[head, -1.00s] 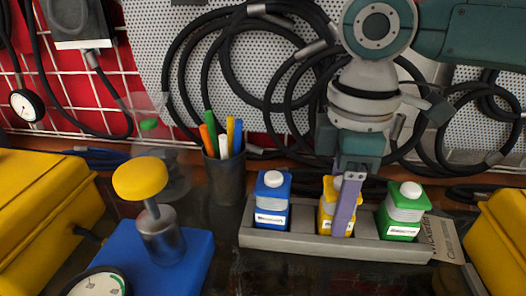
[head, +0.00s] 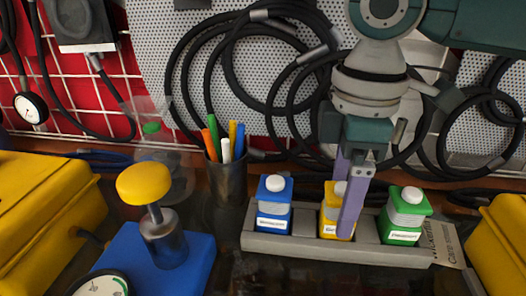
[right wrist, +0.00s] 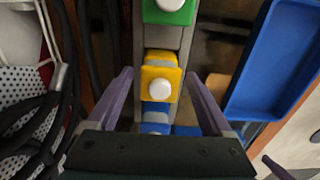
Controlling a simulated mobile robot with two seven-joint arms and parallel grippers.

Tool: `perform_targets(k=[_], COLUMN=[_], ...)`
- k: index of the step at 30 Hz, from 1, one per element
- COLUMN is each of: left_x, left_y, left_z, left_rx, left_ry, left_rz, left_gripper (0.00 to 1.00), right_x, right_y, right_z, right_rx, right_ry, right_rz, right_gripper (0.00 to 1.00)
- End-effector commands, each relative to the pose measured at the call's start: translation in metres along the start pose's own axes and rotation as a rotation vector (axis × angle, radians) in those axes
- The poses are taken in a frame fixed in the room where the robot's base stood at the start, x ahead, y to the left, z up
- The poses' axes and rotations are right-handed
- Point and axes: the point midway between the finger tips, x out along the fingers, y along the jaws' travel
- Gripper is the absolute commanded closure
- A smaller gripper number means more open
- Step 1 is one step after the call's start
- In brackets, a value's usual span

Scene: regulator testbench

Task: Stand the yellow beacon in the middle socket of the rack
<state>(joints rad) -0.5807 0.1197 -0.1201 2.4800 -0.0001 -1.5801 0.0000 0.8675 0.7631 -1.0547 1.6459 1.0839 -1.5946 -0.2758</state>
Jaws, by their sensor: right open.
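The yellow beacon (head: 329,222) stands upright in the middle socket of the grey rack (head: 290,244), between a blue beacon (head: 273,208) and a green beacon (head: 403,216). Its white cap is partly hidden by my right gripper (head: 344,207) in the head view. The right gripper's purple fingers are spread, one on the far side and one on the near side of the beacon. In the right wrist view the yellow beacon (right wrist: 158,66) lies between the open fingers (right wrist: 158,80), with visible gaps on both sides. A purple tip at that view's lower right may be my left gripper (right wrist: 277,168).
A pen cup (head: 227,178) stands behind and left of the rack. A blue base with a yellow-knobbed device (head: 146,184) is at left. Yellow cases (head: 40,215) flank the bench. A blue tray (right wrist: 283,62) lies beside the rack in the wrist view. Hoses hang behind.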

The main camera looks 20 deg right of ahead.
Motion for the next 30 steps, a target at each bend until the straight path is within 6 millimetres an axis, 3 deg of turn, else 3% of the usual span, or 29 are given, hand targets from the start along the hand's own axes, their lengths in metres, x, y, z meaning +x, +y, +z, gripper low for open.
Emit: perform_targets(k=[6,12,18,30], left_x=[-0.010,-0.014,-0.015,-0.015], left_y=[-0.002,-0.002,-0.002,0.001], left_z=[-0.003,-0.004,-0.005,-0.005], left_rx=[0.005,0.005,0.005,-0.004], left_ry=[-0.001,0.000,0.000,0.001], left_rz=[-0.004,-0.004,-0.004,0.003], left_gripper=[1.00,1.00,1.00,1.00], right_x=[-0.054,-0.088,-0.100,-0.100], right_y=[0.001,0.001,0.000,0.000], right_z=[-0.001,-0.001,0.000,0.000], right_rx=[-0.001,0.000,0.000,0.000], right_ry=[0.004,0.003,0.001,0.001], right_rz=[0.005,0.003,0.000,0.000], right_gripper=[0.15,0.15,0.15,0.15])
